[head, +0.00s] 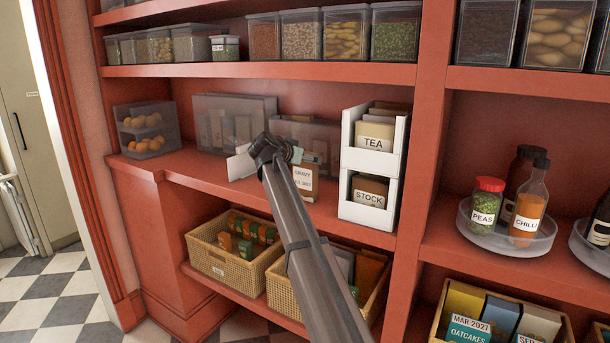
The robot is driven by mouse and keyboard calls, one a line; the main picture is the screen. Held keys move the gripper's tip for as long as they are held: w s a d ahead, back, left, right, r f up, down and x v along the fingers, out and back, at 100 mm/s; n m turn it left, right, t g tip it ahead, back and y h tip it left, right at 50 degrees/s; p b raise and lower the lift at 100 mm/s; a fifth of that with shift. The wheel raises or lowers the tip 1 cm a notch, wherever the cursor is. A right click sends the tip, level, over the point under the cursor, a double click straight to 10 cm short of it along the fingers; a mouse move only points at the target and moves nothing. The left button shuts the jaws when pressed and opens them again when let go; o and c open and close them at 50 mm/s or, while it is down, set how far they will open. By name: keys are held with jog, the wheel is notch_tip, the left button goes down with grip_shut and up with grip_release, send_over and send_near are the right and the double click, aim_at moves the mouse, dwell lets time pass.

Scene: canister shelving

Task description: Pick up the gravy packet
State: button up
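The gravy packet (304,180) is brown with a white label reading "GRAVY". It stands upright on the red middle shelf, just left of the white rack, in front of a clear bin. My gripper (268,152) is at the end of my grey arm, just left of the packet and slightly above its label. My arm hides most of the gripper and the packet's left side. I cannot tell whether the fingers are open or touch the packet. A white flat piece (240,164) shows left of the gripper; I cannot tell what it is.
A white two-tier rack (348,212) labelled "TEA" and "STOCK" stands close on the right. Clear bins (320,134) stand behind. A clear organizer (125,130) with orange round items is at left. Wicker baskets (215,268) sit below, and a shelf with jars (285,78) above.

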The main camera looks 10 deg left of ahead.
jog(key=c, duration=1.2)
